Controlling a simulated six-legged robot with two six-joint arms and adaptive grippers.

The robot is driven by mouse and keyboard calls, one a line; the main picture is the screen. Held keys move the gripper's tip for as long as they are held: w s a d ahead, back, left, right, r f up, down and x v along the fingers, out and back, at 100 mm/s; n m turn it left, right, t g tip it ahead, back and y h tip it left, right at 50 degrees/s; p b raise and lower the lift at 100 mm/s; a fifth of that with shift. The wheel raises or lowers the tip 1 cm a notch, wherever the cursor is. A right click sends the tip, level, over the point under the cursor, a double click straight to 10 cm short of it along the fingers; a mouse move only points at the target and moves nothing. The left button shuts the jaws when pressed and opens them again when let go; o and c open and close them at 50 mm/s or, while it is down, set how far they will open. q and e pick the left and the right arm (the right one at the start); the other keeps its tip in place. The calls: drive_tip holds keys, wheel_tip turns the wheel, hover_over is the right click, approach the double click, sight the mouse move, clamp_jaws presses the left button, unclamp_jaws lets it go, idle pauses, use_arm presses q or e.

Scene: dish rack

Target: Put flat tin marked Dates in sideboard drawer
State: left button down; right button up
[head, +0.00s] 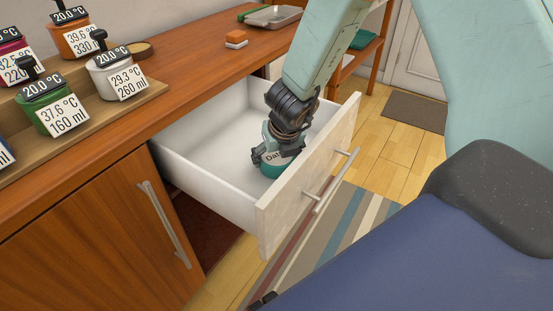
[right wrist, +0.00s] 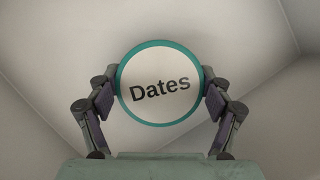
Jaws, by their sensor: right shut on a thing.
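The flat tin marked Dates (head: 272,168) is teal with a pale lid and sits low inside the open, white-lined drawer (head: 207,196), near its front. In the right wrist view the round lid of the tin (right wrist: 160,84) faces the camera, with the drawer's pale inside behind it. My right gripper (head: 282,153) reaches down into the drawer; its two fingers (right wrist: 160,95) are shut on the tin's sides. I cannot tell whether the tin touches the drawer floor. My left gripper is not in view.
Several labelled jars (head: 58,105) stand on a wooden tray at the left of the sideboard top (head: 190,60). An orange-and-white block (head: 236,40) and a metal tray (head: 272,17) sit further back. The drawer front (head: 310,175) with its bar handle stands out over a striped rug (head: 340,220).

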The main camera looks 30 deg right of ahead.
drive_tip(key=shift+f, duration=0.1)
drive_tip(key=o, duration=1.3)
drive_tip(key=shift+o, duration=0.2)
drive_tip(key=shift+r, duration=0.3)
drive_tip(key=p+v, duration=0.6)
drive_tip(key=v, duration=0.6)
drive_tip(key=shift+f, duration=0.15)
